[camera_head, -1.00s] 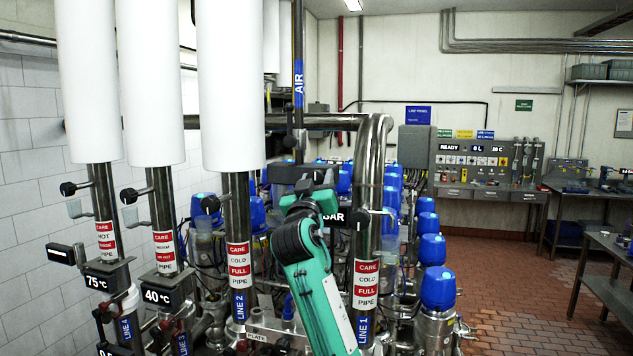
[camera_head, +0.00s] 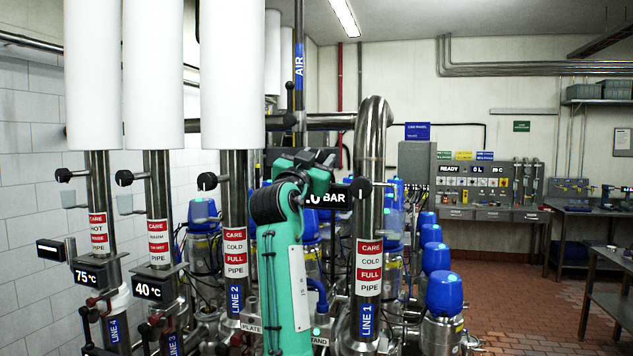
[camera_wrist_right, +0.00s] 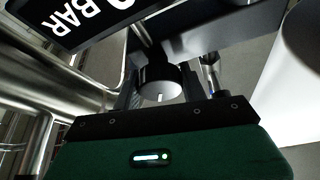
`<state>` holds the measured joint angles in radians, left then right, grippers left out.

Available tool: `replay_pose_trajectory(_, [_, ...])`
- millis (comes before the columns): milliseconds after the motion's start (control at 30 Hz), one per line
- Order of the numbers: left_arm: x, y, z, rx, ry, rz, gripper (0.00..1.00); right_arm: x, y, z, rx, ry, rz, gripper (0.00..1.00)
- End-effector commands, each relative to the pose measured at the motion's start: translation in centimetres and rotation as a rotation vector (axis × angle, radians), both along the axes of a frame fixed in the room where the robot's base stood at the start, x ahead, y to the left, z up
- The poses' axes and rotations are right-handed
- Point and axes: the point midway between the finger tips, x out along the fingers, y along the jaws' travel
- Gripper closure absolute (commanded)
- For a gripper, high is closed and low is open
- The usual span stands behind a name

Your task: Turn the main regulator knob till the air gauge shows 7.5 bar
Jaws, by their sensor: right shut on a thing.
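The black main regulator knob (camera_wrist_right: 160,84) has a white mark and sits between the two fingers of my right gripper (camera_wrist_right: 161,90) in the right wrist view, which is shut on it. In the head view my teal right arm hides the knob and most of the gripper. The air gauge (camera_head: 338,195) is a black display with white text, right of my arm; I read "BAR" and a 0 before it, the leading digits hidden. It also shows in the wrist view (camera_wrist_right: 72,22), cut off by the frame. My left gripper is not in view.
The steel LINE 1 pipe (camera_head: 368,230) stands just right of my arm, the LINE 2 pipe (camera_head: 236,215) to its left. White-wrapped pipes (camera_head: 232,70) hang above left. Blue-capped valves (camera_head: 444,292) crowd behind. Open brick floor (camera_head: 520,300) lies at the right.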

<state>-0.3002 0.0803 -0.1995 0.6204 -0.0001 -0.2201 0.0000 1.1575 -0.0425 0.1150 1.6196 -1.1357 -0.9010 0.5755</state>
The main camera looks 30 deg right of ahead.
Motion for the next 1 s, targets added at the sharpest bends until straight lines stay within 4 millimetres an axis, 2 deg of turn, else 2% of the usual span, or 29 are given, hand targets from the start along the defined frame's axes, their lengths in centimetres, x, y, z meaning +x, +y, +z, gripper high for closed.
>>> replay_pose_trajectory(33, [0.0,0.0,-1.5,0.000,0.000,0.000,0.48,0.0,0.1,-0.6,0.027,-0.031,0.003,0.80])
replay_pose_trajectory(300, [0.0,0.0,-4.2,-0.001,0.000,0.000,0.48,0.1,0.1,-0.3,0.178,-0.208,0.002,0.80])
replay_pose_trajectory(633, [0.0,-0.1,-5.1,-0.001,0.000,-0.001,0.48,0.0,0.0,0.0,0.312,-0.365,0.001,0.80])
replay_pose_trajectory(1000, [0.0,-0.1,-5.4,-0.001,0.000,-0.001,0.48,0.0,0.0,0.1,0.365,-0.429,0.002,0.80])
